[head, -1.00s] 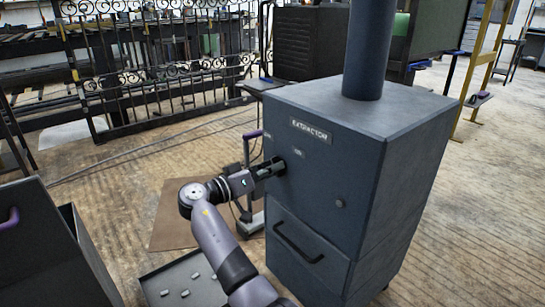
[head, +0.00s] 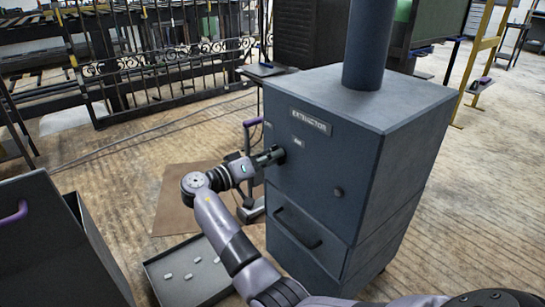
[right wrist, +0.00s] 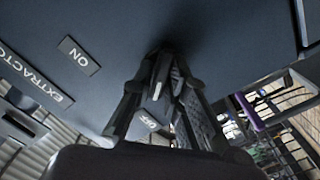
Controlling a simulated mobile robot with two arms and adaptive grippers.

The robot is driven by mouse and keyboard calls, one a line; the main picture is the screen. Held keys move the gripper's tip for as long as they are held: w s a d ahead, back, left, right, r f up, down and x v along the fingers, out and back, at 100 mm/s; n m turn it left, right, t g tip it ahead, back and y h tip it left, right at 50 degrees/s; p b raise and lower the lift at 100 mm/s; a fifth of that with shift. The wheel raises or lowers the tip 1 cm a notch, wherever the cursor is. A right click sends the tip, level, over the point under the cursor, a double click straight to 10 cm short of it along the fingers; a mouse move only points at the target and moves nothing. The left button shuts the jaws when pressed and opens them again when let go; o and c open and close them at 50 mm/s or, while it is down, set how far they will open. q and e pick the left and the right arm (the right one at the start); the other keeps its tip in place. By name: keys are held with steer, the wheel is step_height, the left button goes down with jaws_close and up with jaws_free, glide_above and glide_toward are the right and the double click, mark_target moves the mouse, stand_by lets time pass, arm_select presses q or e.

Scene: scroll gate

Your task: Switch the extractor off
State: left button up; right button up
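The extractor (head: 312,185) is a dark blue-grey cabinet with a thick pipe on top. Its front has an EXTRACTOR plate (head: 311,121) and an ON label (head: 298,142). My right gripper (head: 276,156) is at the upper left of this front, below the labels. In the right wrist view its fingers (right wrist: 168,75) close in around a dark switch handle (right wrist: 158,82), which they mostly hide. The ON label (right wrist: 78,55) is left of the fingers there, and an OFF label (right wrist: 149,120) shows between them. My left gripper is not in view.
A grey bin with a purple handle (head: 14,213) stands at left. A shallow tray (head: 160,287) with several small pieces lies on the floor beside my right arm. A drawer handle (head: 297,228) sticks out low on the extractor. Iron gates stand behind.

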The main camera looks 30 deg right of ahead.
steer(key=o, duration=0.3)
steer(key=shift+o, duration=0.2)
steer(key=a, duration=1.2)
steer(key=shift+s, duration=0.45)
steer(key=shift+f, duration=0.1)
